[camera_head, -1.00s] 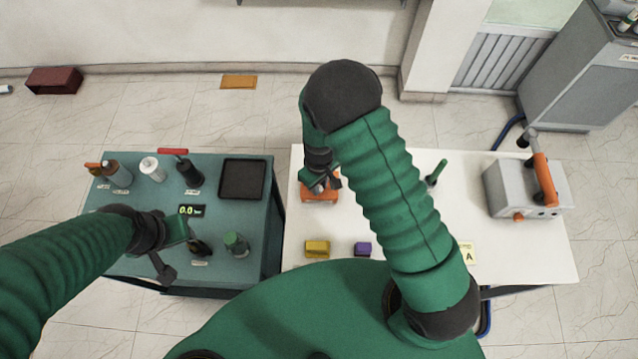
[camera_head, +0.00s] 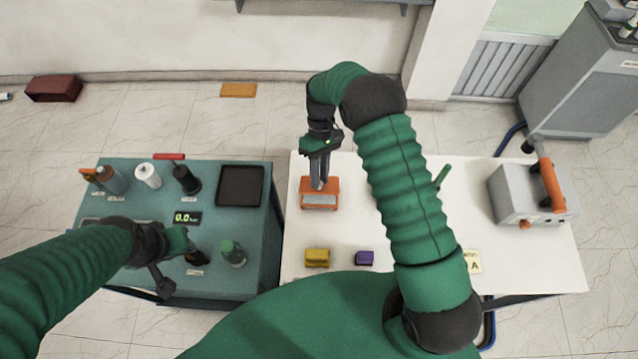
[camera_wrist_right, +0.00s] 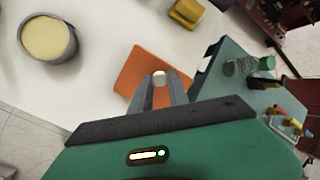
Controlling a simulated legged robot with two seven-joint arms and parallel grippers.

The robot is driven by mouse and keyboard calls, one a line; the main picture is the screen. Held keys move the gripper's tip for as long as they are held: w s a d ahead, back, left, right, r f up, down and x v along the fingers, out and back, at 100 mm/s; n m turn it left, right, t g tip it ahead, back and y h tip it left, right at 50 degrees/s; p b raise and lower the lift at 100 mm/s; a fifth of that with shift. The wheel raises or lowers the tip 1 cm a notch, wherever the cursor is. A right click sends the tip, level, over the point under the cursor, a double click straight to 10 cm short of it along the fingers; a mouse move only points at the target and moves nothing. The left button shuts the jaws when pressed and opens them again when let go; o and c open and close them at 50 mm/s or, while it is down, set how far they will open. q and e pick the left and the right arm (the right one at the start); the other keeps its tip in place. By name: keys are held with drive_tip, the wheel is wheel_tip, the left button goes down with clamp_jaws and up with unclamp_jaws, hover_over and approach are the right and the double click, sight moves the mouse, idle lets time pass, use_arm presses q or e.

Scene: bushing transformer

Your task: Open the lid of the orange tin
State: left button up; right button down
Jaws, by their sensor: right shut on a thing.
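The orange tin (camera_head: 332,187) stands on the white table, at its left part, with a pale grey patch on its near side. In the right wrist view an orange surface (camera_wrist_right: 134,72) of it shows, with a small white knob (camera_wrist_right: 159,77) between the fingertips. My right gripper (camera_head: 318,187) points down at the tin and is shut on that knob. I cannot tell whether the lid is raised. My left gripper (camera_head: 172,268) hangs over the front of the teal table, apart from the tin; its jaws are not clear.
A yellow block (camera_head: 317,257) and a purple block (camera_head: 364,258) lie in front of the tin. A grey case with an orange handle (camera_head: 549,183) stands at the right. The right wrist view shows a cup with cream contents (camera_wrist_right: 48,38). A black tray (camera_head: 240,186) lies on the teal table.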

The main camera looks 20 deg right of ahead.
drive_tip(key=shift+w+d+r+g+y+b, duration=0.15)
drive_tip(key=shift+w+g+y+b, duration=0.2)
drive_tip(key=shift+b, duration=0.2)
